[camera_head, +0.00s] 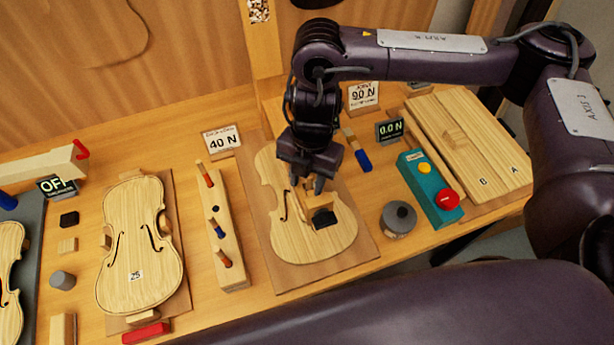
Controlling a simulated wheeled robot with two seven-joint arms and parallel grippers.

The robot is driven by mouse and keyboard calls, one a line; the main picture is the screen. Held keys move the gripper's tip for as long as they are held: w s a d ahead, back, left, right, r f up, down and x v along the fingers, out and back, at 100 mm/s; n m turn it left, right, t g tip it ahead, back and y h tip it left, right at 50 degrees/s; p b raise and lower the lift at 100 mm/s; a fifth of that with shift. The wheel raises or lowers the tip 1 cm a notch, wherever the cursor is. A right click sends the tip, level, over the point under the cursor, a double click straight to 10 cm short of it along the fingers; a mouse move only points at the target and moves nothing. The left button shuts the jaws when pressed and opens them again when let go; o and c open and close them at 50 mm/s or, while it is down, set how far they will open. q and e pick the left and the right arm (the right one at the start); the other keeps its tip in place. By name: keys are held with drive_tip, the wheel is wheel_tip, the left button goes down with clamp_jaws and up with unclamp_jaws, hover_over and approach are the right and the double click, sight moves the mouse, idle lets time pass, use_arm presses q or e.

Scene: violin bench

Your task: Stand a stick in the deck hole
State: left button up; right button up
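A pale wooden rack (232,268) stands left of the middle violin. A stick with a reddish-brown end (206,175) leans from its far end. My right gripper (311,186) points down, low over the middle violin body (282,212). Its fingers look slightly apart, with something pale near them; I cannot tell whether it is held. A dark block (323,217) lies just below the fingers. Which hole is the deck hole is unclear. My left gripper is out of view.
Another violin body (130,285) lies to the left on a board. A blue-handled tool (362,158), a grey round weight (398,217) and a teal button box (428,186) stand right. Signs (222,139) and a 0.0 N display (390,129) stand behind.

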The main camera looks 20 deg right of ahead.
wheel_tip(320, 180, up, 8)
drive_tip(key=shift+w+d+f, duration=0.15)
drive_tip(key=shift+w+d, duration=0.25)
idle(0.6)
